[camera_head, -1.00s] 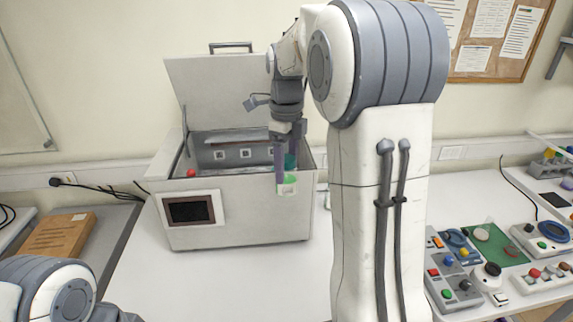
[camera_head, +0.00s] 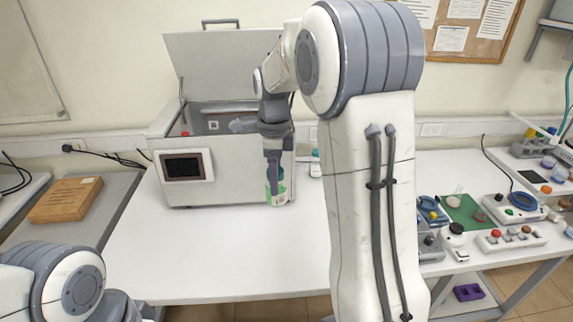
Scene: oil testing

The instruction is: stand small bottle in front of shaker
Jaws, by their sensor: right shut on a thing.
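The small bottle (camera_head: 280,197) has a green and white label. My right gripper (camera_head: 273,178) points down and is shut on it, in front of the right part of the shaker's front wall. I cannot tell whether the bottle touches the table. The shaker (camera_head: 230,188) is a grey box with a dark screen on its front, and its lid (camera_head: 221,68) stands open. My left arm shows at the lower left, but its gripper is not visible.
The white table (camera_head: 225,260) is bare in front of the shaker. A teal-capped bottle (camera_head: 315,165) stands right of the shaker, partly hidden by my right arm. Control boxes (camera_head: 510,238) stand at the right.

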